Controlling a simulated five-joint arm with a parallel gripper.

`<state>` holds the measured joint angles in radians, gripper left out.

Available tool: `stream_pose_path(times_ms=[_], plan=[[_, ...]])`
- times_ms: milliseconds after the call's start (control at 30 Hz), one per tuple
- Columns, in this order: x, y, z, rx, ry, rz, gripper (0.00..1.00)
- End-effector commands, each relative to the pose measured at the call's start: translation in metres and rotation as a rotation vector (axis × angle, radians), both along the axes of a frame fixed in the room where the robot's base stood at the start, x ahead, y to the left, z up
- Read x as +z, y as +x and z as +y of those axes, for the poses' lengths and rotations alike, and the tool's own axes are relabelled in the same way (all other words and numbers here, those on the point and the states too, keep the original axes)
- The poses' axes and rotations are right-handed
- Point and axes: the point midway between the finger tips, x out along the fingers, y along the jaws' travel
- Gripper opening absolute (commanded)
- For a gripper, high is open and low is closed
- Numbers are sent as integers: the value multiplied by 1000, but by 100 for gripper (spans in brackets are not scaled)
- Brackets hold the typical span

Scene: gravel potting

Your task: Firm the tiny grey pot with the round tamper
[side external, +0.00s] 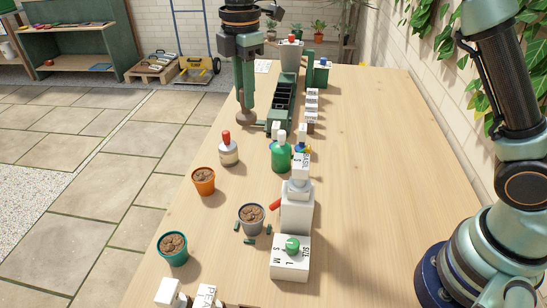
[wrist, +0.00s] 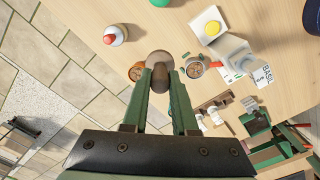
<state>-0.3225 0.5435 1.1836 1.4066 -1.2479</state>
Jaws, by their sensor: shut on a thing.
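The tiny grey pot (side external: 251,218) stands upright on the table, filled with brown soil, in the front middle of the side view. It also shows in the wrist view (wrist: 194,67), right of my gripper. My gripper (side external: 245,100) is at the far left edge of the table, well beyond the pot. In the wrist view its fingers (wrist: 160,78) are shut on the round tamper (wrist: 160,60), which has a brown round head. The head (side external: 245,118) hangs below the fingers in the side view, away from the pot. The tamper's handle is mostly hidden by the fingers.
An orange pot (side external: 203,181) and a teal pot (side external: 173,248) stand left of the grey pot. A red-capped bottle (side external: 228,150) and a green bottle (side external: 281,156) stand between the gripper and the pots. A white block (side external: 297,212) stands right of the grey pot.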

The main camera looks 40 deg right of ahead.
Motion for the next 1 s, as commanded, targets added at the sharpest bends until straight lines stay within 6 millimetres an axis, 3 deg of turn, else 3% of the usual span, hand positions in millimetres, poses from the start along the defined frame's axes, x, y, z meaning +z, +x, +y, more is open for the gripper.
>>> stream_pose_path(times_ms=[167, 400, 600, 1000], plan=[[-20, -20, 20, 6, -1, 5, 0], [-61, -69, 53, 6, -3, 8, 0], [-83, -98, 65, 2, -2, 6, 0], [-111, -107, 67, 0, -3, 8, 0]])
